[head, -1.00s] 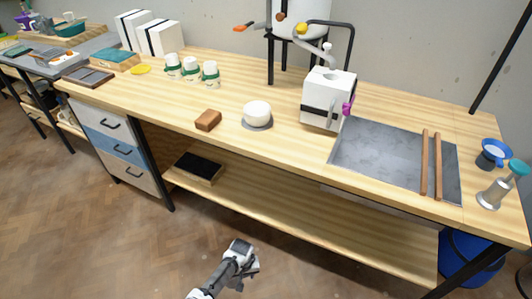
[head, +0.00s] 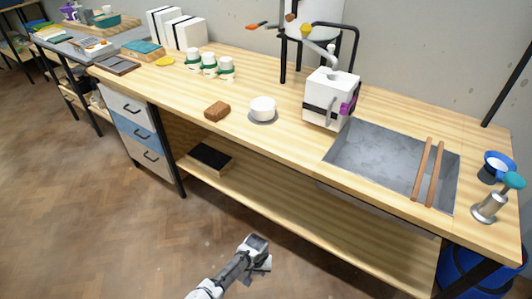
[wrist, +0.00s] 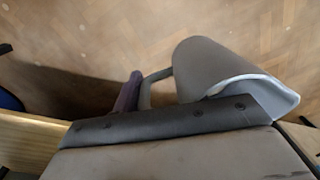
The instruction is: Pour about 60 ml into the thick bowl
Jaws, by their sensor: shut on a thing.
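A white round bowl (head: 263,104), which seems to be the thick bowl, stands upright on a grey disc (head: 262,117) on the bench, right of a brown block. Its inside is too small to read. My gripper (head: 259,262) is low over the floor in front of the bench, well away from the bowl. In the wrist view a grey, jug-like vessel (wrist: 215,65) with a pale rim and a looped handle lies close beyond the dark gripper body. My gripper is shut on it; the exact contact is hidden. Its contents cannot be seen.
A white box-shaped machine (head: 329,98) stands right of the bowl, beside a sunken grey basin (head: 375,158) with two wooden bars (head: 428,172). Several white-and-green cups (head: 209,65) stand left. A brown block (head: 217,111) is near the front edge. The floor is open.

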